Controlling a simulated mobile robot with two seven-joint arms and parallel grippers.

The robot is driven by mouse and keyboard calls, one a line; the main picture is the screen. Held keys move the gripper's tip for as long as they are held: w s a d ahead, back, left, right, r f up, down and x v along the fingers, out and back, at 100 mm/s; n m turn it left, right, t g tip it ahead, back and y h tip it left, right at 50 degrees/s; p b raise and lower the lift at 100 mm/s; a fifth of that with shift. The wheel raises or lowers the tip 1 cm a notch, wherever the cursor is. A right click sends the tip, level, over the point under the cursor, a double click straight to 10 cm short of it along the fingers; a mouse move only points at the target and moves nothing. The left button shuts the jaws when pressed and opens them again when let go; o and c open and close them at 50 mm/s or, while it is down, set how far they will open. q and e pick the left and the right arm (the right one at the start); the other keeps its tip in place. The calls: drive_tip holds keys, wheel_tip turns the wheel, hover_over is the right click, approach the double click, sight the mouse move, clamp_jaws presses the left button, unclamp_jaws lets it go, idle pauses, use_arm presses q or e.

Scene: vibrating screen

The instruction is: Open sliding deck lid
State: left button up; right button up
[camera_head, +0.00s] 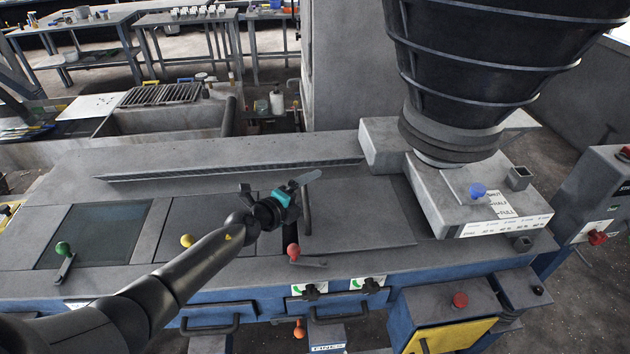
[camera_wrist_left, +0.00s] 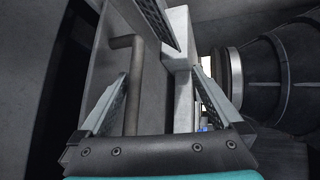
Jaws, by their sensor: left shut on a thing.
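The sliding deck lid (camera_head: 365,212) is a flat grey panel on the machine's deck, right of centre in the head view. An upright-looking bar handle (camera_head: 307,210) stands at its left edge; it also shows as a brown-grey bar (camera_wrist_left: 136,85) in the left wrist view. My left gripper (camera_head: 300,187) is at the upper end of this handle. Part of the handle's upper end is hidden by the gripper. My right gripper does not show.
A large black ribbed chute (camera_head: 490,60) and a grey feed box (camera_head: 475,205) stand to the right. A long raised strip (camera_head: 230,170) runs behind the lid.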

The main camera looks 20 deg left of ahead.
use_arm(q)
drive_tip(key=shift+t+h, duration=0.6)
drive_tip(key=shift+t, duration=0.3)
drive_tip(key=r+p, duration=0.1)
drive_tip(key=r, duration=0.4)
drive_tip(key=w+d+r+p, duration=0.1)
drive_tip(key=r+p, duration=0.1)
drive_tip(key=r, duration=0.2)
drive_tip(key=w+d+r+p, duration=0.1)
drive_tip(key=r+p, duration=0.1)
drive_tip(key=r, duration=0.3)
drive_tip(key=shift+d+r, duration=0.1)
drive_tip(key=shift+r, duration=0.25)
drive_tip(key=shift+c, duration=0.5)
drive_tip(key=r+p, duration=0.1)
drive_tip(key=s+r+p, duration=0.1)
drive_tip(key=p, duration=0.1)
drive_tip(key=shift+d+r+m, duration=0.15)
drive_tip(key=shift+d+m, duration=0.15)
drive_tip(key=shift+d, duration=0.1)
